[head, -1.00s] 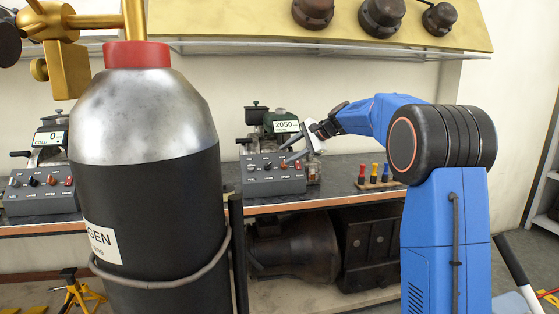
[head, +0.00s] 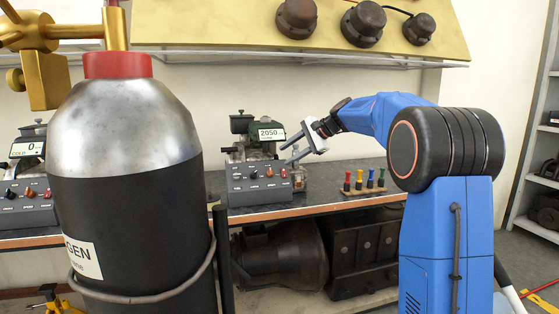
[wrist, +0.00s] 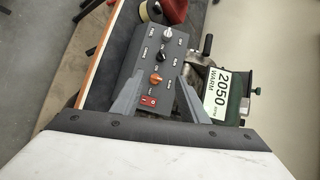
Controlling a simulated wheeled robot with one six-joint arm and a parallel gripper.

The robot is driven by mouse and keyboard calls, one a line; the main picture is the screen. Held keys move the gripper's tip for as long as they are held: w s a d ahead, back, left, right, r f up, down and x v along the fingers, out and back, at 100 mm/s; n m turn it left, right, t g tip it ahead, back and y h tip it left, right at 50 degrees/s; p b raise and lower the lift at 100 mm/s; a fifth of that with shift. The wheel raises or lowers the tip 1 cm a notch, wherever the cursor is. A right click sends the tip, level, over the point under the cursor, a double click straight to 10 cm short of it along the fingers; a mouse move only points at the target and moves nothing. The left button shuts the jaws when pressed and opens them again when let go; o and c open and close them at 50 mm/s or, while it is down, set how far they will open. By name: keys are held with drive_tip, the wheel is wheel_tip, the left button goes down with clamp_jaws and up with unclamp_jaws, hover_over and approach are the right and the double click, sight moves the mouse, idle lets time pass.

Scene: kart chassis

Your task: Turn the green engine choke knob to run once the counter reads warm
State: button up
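The green engine (head: 240,124) stands on the bench, and its green body also shows in the wrist view (wrist: 238,92). Its counter (head: 270,134) reads 2050, and in the wrist view the counter (wrist: 217,97) reads 2050 WARM. Its grey control box (head: 260,190) carries a silver knob (wrist: 167,32), a black knob (wrist: 161,57), an orange knob (wrist: 156,78) and a red switch (wrist: 149,100). My gripper (head: 288,154) is open and empty, above the box's right part. In the wrist view its fingers (wrist: 160,80) appear either side of the orange knob, apart from it.
A large gas cylinder (head: 125,200) stands in the left foreground, before the bench. Left of it, another engine's counter (head: 27,149) reads 0 COLD above a similar box (head: 25,205). Several coloured tools (head: 363,182) stand in a rack right of the green engine's box.

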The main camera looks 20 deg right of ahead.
wheel_tip(320, 180, down, 8)
drive_tip(key=w+n+t+h, duration=0.1)
drive_tip(key=t+h, duration=0.1)
drive_tip(key=h, duration=0.2)
drive_tip(key=n+t+h, duration=0.3)
drive_tip(key=n+t, duration=0.6)
drive_tip(key=n, duration=0.4)
approach(254, 176)
drive_tip(key=w, duration=0.7)
drive_tip(key=shift+w+a+r, duration=0.15)
drive_tip(key=shift+w+r, duration=0.05)
drive_tip(key=shift+w, duration=0.2)
drive_tip(key=c, duration=0.9)
